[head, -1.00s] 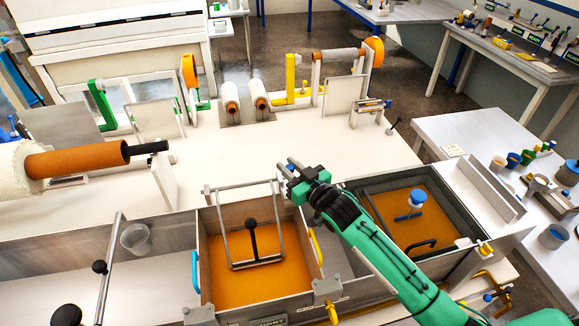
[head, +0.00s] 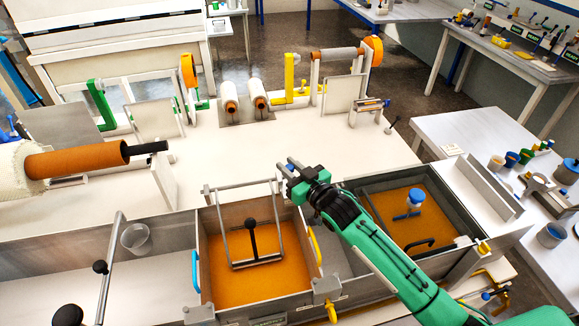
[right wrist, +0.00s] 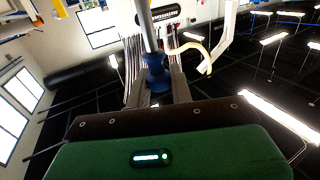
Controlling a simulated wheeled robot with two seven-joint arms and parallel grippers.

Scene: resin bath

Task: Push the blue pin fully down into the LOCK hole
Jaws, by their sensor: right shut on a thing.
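My right gripper (head: 285,171) is over the white bench top, just behind the wall between the two orange baths. In the right wrist view its fingers (right wrist: 155,82) are closed around a blue piece with a grey metal rod, which I take to be the blue pin (right wrist: 157,72). The rod runs away toward the top of that view. In the head view the pin cannot be made out at the gripper. A dark plate with white lettering (right wrist: 166,14) is near the rod, too small to read. I cannot make out the LOCK hole. My left gripper is not in view.
A left bath (head: 255,296) holds a metal frame with a black knob. A right bath (head: 350,195) holds a blue-topped piece (head: 416,197). White rolls (head: 258,95) and a yellow bracket (head: 290,82) stand farther back. The bench between them is clear.

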